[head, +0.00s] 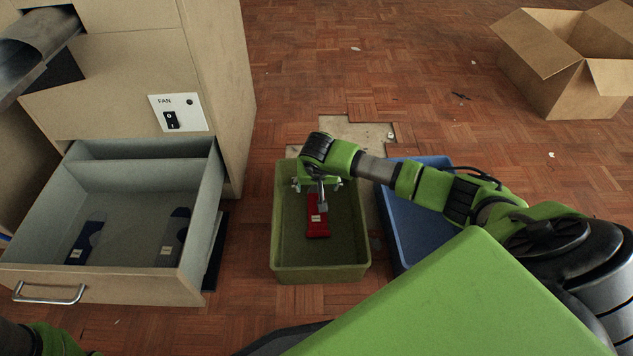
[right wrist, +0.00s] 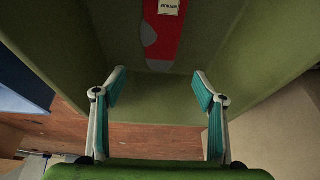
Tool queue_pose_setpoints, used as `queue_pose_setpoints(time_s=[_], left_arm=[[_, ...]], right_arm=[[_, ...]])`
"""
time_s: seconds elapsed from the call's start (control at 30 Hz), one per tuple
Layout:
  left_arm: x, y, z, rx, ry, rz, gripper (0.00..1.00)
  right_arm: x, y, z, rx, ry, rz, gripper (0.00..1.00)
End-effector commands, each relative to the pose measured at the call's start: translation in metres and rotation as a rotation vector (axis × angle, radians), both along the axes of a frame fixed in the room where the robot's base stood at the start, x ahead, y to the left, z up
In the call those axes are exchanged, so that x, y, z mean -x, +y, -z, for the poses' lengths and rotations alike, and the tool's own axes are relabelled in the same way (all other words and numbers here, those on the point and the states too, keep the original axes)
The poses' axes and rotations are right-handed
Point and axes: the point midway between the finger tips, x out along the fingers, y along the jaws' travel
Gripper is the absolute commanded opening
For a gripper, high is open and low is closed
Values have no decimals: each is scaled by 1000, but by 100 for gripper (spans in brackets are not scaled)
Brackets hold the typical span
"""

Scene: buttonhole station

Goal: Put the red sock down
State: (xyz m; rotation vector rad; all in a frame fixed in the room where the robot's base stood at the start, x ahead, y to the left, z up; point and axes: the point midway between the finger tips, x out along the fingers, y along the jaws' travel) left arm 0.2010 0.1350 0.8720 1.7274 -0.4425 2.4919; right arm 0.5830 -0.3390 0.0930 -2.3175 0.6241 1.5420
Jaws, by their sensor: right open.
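The red sock (head: 317,222) lies in the green bin (head: 284,262), and a white label shows on it. In the right wrist view the red sock (right wrist: 164,32) has a grey patch and lies beyond the fingertips. My right gripper (head: 318,187) is over the green bin, at the far end of the sock. The right wrist view shows the gripper (right wrist: 160,84) with its fingers spread wide and nothing between them. The gripper and wrist hide part of the sock in the head view. My left gripper is out of view.
A blue bin (head: 400,225) stands right of the green one, partly behind my right arm. At left, an open drawer (head: 130,283) holds dark socks (head: 86,243) under a panel marked FAN (head: 178,113). An open cardboard box (head: 570,90) stands at the back right.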

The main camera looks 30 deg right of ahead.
Motion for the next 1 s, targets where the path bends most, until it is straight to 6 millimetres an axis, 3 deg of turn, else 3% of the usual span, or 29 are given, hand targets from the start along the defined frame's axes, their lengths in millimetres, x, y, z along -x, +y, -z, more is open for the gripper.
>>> queue_pose_setpoints(time_s=[0.03, 0.1, 0.33, 1.0], left_arm=[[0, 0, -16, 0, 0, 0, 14], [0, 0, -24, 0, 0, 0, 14], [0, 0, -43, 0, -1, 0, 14], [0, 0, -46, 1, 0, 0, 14]], right_arm=[[3, 1, -17, 1, 0, -2, 65], [7, 4, -28, 2, 0, -1, 65], [17, 10, -51, 0, 0, -1, 65], [20, 12, -56, -1, -1, 1, 65]])
